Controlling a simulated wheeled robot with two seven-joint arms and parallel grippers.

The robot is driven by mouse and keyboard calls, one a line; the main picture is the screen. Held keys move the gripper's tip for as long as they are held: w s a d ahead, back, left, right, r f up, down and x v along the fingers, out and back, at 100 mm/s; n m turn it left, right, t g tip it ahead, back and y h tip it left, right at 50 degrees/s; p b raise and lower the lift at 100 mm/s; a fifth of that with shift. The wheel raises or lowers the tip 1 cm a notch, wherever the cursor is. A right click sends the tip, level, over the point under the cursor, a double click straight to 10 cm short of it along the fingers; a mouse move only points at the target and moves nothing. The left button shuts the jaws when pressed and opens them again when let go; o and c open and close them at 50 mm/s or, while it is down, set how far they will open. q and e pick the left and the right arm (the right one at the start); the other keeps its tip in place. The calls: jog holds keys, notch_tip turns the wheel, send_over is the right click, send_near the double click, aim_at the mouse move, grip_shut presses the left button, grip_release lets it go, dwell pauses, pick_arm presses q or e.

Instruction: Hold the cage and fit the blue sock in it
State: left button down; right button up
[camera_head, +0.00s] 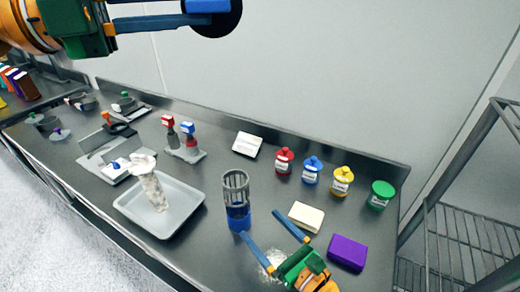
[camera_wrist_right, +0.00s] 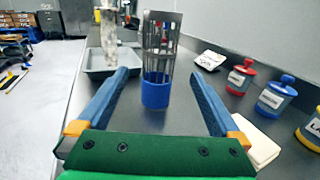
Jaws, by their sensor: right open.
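The cage (camera_head: 236,190), a grey slotted cylinder with a blue lower band, stands upright on the bench. It also shows in the right wrist view (camera_wrist_right: 158,50). My right gripper (camera_head: 262,226) is open and empty, pointing at the cage's lower part. In the right wrist view its fingers (camera_wrist_right: 157,85) are spread, with the cage standing between their lines, apart from both. My left gripper (camera_head: 160,12) is high at the top left. A dark round thing with blue on it (camera_head: 226,26) is at its fingertips, cut off by the frame edge. I cannot tell whether this is the blue sock.
Left of the cage, a tray (camera_head: 182,228) holds a whitish cylinder (camera_head: 154,190). Red (camera_head: 284,162), blue (camera_head: 311,174), yellow (camera_head: 341,184) and green (camera_head: 380,196) jars line the back right. A cream block (camera_head: 306,216) and purple block (camera_head: 347,252) lie right of my right gripper.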

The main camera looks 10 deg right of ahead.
aim_at(245, 207)
jog(key=x, duration=1.1)
jog(key=shift+f, duration=0.1)
jog(key=shift+w+a, duration=0.25)
pick_arm(q)
jog(key=shift+w, duration=0.1)
pick_arm(e)
jog(key=c, duration=1.4)
pick_arm(q)
jog(key=w+f+n+t+y, duration=0.1)
jog(key=w+f+n, duration=0.3)
jog(key=f+n, duration=0.3)
jog(key=w+f+n+t+y, duration=0.1)
jog(key=w+f+n, duration=0.3)
jog(key=n, duration=0.8)
jog(key=shift+d+f, duration=0.45)
jog(key=shift+f, duration=0.9)
